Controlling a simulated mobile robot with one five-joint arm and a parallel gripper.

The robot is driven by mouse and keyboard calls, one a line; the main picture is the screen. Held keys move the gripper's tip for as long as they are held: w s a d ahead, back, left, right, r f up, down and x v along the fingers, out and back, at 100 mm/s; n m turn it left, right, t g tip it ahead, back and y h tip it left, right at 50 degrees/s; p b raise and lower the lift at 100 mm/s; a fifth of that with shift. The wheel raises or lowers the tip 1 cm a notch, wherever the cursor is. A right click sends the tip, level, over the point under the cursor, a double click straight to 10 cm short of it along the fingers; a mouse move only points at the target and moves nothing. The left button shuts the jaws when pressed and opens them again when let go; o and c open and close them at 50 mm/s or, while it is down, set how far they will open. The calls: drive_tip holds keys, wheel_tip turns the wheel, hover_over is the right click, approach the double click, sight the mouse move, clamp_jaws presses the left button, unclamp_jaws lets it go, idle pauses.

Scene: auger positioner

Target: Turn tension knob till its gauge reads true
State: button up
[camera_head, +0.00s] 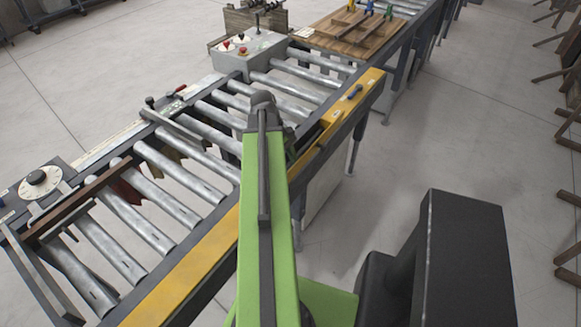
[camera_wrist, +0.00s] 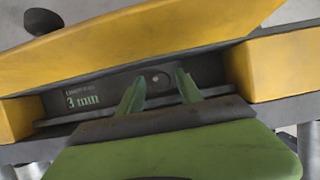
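In the wrist view my gripper (camera_wrist: 160,88) has its two green fingers apart with nothing between them. They point at a dark recessed plate (camera_wrist: 108,88) lettered "3 mm" in a yellow rail. A small pale round spot (camera_wrist: 156,78) shows on the plate between the fingertips; I cannot tell whether the fingers touch the plate. A dark rounded knob (camera_wrist: 42,20) is at the upper left. In the head view a black knob on a white round dial (camera_head: 38,180) stands at the far left. I cannot tell which knob is the tension knob, and no gauge reading is legible.
A roller conveyor (camera_head: 165,190) with a yellow near rail (camera_head: 190,275) runs diagonally. A grey control box (camera_head: 245,52) with red and black controls stands at the back.

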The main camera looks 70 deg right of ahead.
drive_tip(key=shift+o, duration=0.2)
drive_tip(key=p+v, duration=1.6)
drive_tip(key=v, duration=0.1)
drive_tip(key=shift+r, duration=0.15)
drive_tip(key=shift+s, duration=0.15)
